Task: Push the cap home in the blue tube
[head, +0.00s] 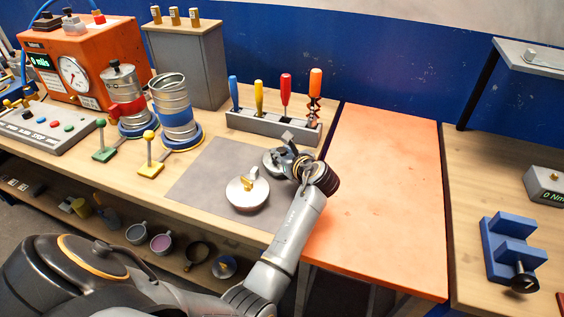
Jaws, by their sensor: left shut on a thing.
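The open silver spiral tube (174,100) stands upright on a blue base on the bench, left of the grey mat, with a blue collar low on it. My left gripper (289,157) is over the right part of the mat, shut on a round metal cap (272,163). The fingers and wrist hide part of this cap, and I cannot tell whether it is lifted off the mat. A second round metal cap (247,196) with a brass-coloured knob lies on the mat, to the left and nearer. My right gripper is not in view.
A capped tube (119,88) with a red collar stands left of the open one. Green (103,143) and yellow (150,154) levers stand in front. A tool rack (272,126) is behind the mat. The orange tabletop (386,190) is clear.

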